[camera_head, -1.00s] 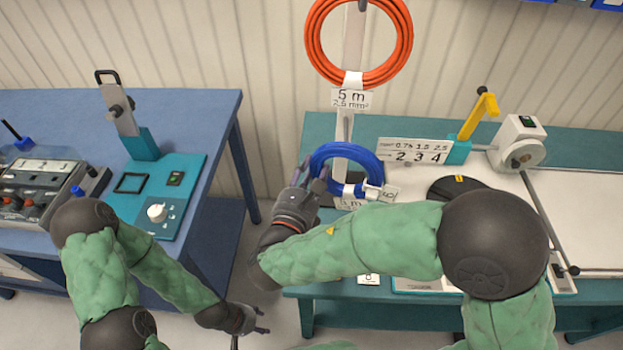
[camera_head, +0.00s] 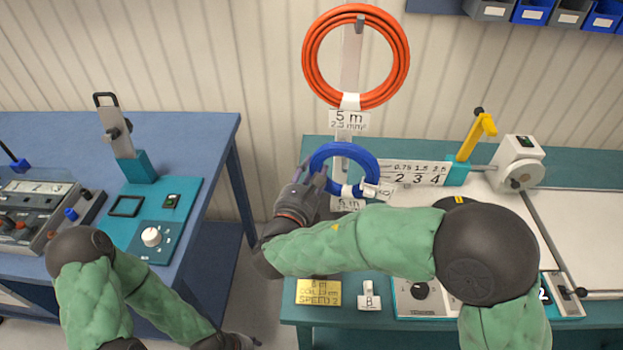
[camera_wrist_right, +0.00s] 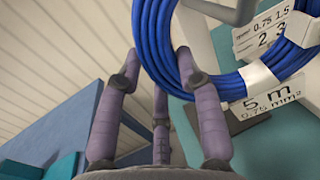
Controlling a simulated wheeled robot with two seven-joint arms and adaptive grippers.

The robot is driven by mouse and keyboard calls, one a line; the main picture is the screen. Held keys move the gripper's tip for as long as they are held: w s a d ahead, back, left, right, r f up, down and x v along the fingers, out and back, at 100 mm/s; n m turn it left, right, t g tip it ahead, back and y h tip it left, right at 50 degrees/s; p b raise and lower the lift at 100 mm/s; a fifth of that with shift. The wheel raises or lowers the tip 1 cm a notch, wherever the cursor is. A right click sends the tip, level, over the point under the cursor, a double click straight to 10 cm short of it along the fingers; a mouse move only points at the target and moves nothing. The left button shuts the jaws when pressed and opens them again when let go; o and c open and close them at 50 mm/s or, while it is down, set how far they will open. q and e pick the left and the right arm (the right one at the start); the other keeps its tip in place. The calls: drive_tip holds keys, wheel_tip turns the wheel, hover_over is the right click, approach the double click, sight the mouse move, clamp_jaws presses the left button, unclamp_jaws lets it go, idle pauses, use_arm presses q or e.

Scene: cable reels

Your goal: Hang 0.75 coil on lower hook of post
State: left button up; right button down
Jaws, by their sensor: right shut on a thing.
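The blue coil (camera_head: 372,165) with a white tie and a hanging tag is in front of the post (camera_head: 350,75), below the orange coil. My right gripper (camera_head: 322,175) is shut on its left side. In the right wrist view the blue coil (camera_wrist_right: 160,45) runs by the purple fingers (camera_wrist_right: 157,75), and its label reads 5 m, 0.75 mm². The post's lower hook cannot be made out clearly in the head view, so whether the coil rests on it cannot be told. My left gripper (camera_head: 243,342) is low at the bottom edge, mostly cut off.
An orange coil (camera_head: 313,80), labelled 5 m, hangs on the upper hook. A number plate (camera_head: 415,173) and a yellow-handled device (camera_head: 468,138) stand right of the post on the teal bench (camera_head: 318,150). A yellow note (camera_head: 318,292) lies at the front. A blue table (camera_head: 195,125) stands left.

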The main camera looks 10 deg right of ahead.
drive_tip(key=shift+x, duration=0.95)
drive_tip(key=shift+w+a+f+b, duration=0.1)
drive_tip(key=shift+f+b, duration=0.45)
drive_tip(key=shift+f, duration=0.15)
drive_tip(key=shift+w+a+f+b, duration=0.1)
drive_tip(key=shift+f+b, duration=0.45)
drive_tip(key=shift+f, duration=0.1)
drive_tip(key=c, duration=0.7)
unclamp_jaws()
drive_tip(key=shift+c, duration=0.2)
drive_tip(key=o, duration=0.6)
drive_tip(key=shift+f, duration=0.1)
drive_tip(key=shift+o, duration=0.2)
drive_tip(key=shift+s, duration=0.15)
